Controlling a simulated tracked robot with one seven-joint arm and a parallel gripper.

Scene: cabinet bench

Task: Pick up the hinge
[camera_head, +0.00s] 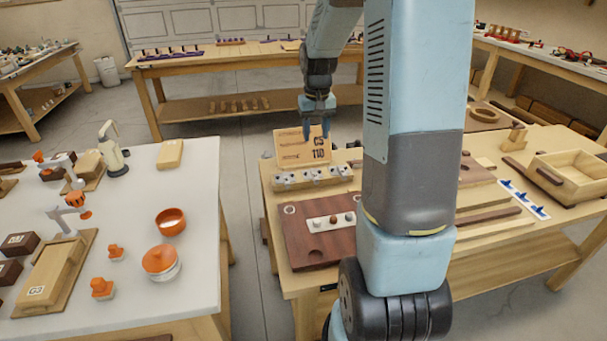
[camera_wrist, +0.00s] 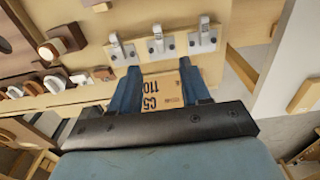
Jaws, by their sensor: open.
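In the wrist view, three of these metal pieces (camera_wrist: 158,43) stand in a line beyond my fingertips. I cannot tell which one is the hinge of the task. My gripper (camera_head: 318,132) hangs in front of a wooden board marked with dark text (camera_head: 303,148). In the wrist view my gripper (camera_wrist: 163,82) is open, its two blue fingers apart. The marked board (camera_wrist: 163,93) shows between them, and nothing is held.
A dark brown board (camera_head: 300,240) with a white strip lies on the wooden bench. A wooden box (camera_head: 570,172) stands at its right. A white table (camera_head: 205,200) with orange-lidded items is on the left, with a gap between the tables.

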